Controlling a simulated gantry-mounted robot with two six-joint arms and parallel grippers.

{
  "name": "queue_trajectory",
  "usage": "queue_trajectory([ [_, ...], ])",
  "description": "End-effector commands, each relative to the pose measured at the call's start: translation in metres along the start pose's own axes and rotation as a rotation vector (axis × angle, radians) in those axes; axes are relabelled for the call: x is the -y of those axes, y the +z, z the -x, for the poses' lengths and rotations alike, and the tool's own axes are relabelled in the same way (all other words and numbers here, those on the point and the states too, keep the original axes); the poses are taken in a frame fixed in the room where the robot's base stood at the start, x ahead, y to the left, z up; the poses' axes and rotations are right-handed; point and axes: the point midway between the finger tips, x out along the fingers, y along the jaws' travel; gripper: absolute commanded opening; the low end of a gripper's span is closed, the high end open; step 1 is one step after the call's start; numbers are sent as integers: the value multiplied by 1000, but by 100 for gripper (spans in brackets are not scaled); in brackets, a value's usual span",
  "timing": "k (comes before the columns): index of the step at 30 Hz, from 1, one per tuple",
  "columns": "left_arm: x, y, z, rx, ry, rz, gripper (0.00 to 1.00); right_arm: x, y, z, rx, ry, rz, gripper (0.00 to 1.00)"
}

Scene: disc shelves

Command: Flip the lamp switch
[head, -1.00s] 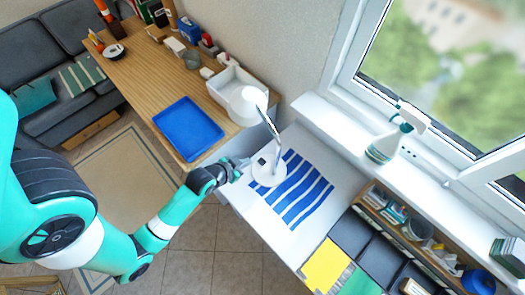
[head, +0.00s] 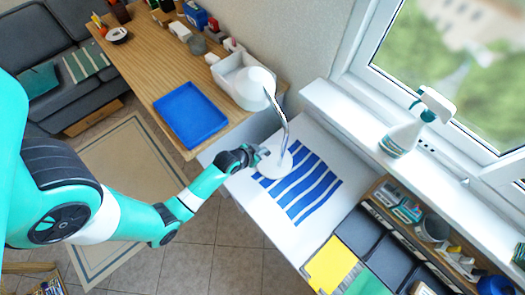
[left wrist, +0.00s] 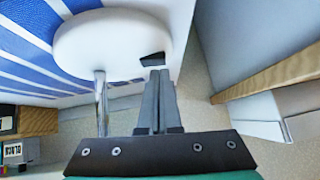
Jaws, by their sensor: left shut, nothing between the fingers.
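The white desk lamp stands on a white table, with a round base (head: 277,166), a curved metal stem and a white shade (head: 255,88). My left gripper (head: 262,153) is at the near-left edge of the base, shut and empty. In the left wrist view the lamp base (left wrist: 105,45) is a white disc with a small black switch (left wrist: 152,59) at its edge. The left fingertips (left wrist: 158,72) are just below the switch in that picture; I cannot tell whether they touch it. In the head view the switch is hidden around the gripper. My right gripper is not in view.
A blue-striped mat (head: 302,190) lies under and beside the lamp. A wooden desk with a blue tray (head: 190,114) and a white bin (head: 228,72) is behind. A spray bottle (head: 405,135) stands on the windowsill. Organizer boxes fill the right front.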

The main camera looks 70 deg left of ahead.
Motion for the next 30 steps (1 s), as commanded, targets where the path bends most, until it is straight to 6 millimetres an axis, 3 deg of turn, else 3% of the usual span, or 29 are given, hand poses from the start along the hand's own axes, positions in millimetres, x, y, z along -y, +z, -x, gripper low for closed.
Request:
queue_trajectory([
  [22,3,13,-11,7,0,-1,0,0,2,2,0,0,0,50],
  [30,-9,14,-9,14,4,-2,0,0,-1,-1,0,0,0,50],
])
